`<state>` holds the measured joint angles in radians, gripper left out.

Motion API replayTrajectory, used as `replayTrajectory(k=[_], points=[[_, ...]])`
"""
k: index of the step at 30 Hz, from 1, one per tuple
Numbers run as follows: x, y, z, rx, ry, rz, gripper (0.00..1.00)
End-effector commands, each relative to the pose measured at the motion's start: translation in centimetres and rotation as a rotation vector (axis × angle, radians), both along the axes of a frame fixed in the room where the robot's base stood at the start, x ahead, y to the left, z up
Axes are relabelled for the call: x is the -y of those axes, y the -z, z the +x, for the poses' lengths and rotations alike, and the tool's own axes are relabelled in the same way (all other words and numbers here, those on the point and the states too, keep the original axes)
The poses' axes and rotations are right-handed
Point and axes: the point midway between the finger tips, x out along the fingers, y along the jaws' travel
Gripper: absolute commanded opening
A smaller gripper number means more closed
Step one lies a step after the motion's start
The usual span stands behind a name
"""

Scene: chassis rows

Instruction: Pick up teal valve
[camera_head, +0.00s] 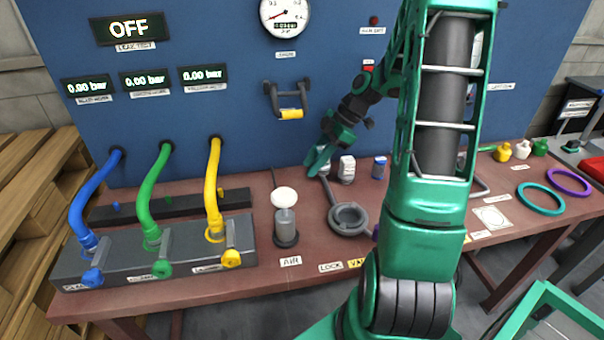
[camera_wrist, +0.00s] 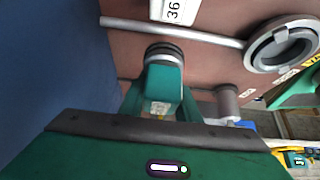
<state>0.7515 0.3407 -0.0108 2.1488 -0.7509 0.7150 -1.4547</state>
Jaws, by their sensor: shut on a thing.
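My gripper (camera_head: 318,158) is over the back of the bench, left of the white bottle, in the head view. In the wrist view my gripper (camera_wrist: 160,100) is shut on a teal piece with a dark ridged round end, which I take to be the teal valve (camera_wrist: 163,78). The valve sits between the two teal fingers. In the head view I cannot tell it apart from the teal fingers. Whether it touches the bench is unclear.
A grey ring with a handle (camera_head: 348,219) lies just in front of my gripper. A white-topped post (camera_head: 285,215) stands left of it. White (camera_head: 346,169) and blue-labelled (camera_head: 379,167) bottles stand to the right. The blue panel (camera_head: 230,60) is close behind.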

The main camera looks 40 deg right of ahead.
Motion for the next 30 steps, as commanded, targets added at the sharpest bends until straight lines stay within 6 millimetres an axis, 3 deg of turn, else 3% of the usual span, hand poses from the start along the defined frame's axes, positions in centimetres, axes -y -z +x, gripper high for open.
replayTrajectory(k=[6,15,30], points=[[0.1,-4.6,0.0,0.004,0.001,-0.004,0.0],[0.1,-8.7,0.1,0.002,0.002,-0.002,0.0],[0.0,-10.0,0.0,0.0,0.002,0.0,0.0]])
